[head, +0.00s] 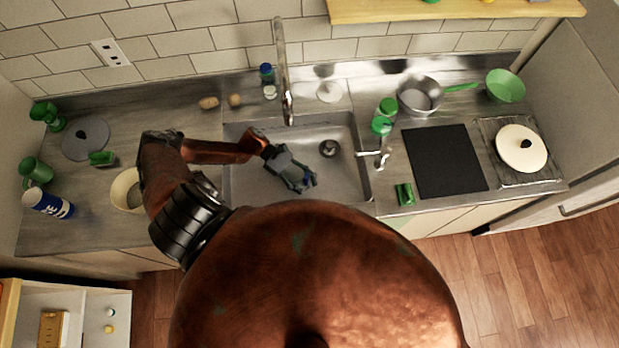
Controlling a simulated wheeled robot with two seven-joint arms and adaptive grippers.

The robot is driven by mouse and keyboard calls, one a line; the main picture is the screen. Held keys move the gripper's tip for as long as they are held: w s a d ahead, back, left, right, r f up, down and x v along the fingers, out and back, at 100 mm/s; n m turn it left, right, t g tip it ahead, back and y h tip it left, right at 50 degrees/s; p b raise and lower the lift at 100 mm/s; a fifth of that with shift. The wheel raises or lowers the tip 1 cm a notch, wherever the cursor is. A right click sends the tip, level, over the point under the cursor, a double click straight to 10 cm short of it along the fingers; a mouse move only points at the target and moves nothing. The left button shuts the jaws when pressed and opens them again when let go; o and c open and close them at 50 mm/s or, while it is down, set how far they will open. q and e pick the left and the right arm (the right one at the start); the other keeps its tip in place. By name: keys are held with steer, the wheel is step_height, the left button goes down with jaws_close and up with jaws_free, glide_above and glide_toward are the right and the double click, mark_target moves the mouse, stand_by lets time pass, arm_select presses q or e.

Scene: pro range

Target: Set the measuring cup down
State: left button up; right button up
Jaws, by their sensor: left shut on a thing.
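My left gripper (302,180) is over the sink basin (245,185), pointing down and to the right. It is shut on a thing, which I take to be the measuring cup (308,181). Only a small dark blue bit of it shows at the fingertips, and the gripper hides the rest. I cannot tell whether it touches the basin floor. My right gripper is not in view.
The faucet (284,80) rises behind the basin. A green-capped bottle (382,122) and a sponge (404,194) are to its right, near a black hob (443,160) and a steel pot (418,97). A pale bowl (124,190) stands left, by my arm.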

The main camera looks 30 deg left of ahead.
arm_select(q)
steer(key=shift+f, duration=0.55)
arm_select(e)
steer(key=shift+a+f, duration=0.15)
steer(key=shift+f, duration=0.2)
arm_select(q)
steer(key=shift+f+b, duration=0.5)
steer(key=shift+b, duration=0.3)
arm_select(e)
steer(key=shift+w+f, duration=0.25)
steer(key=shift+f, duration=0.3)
arm_select(q)
steer(key=o, duration=1.7)
steer(key=shift+c, duration=0.2)
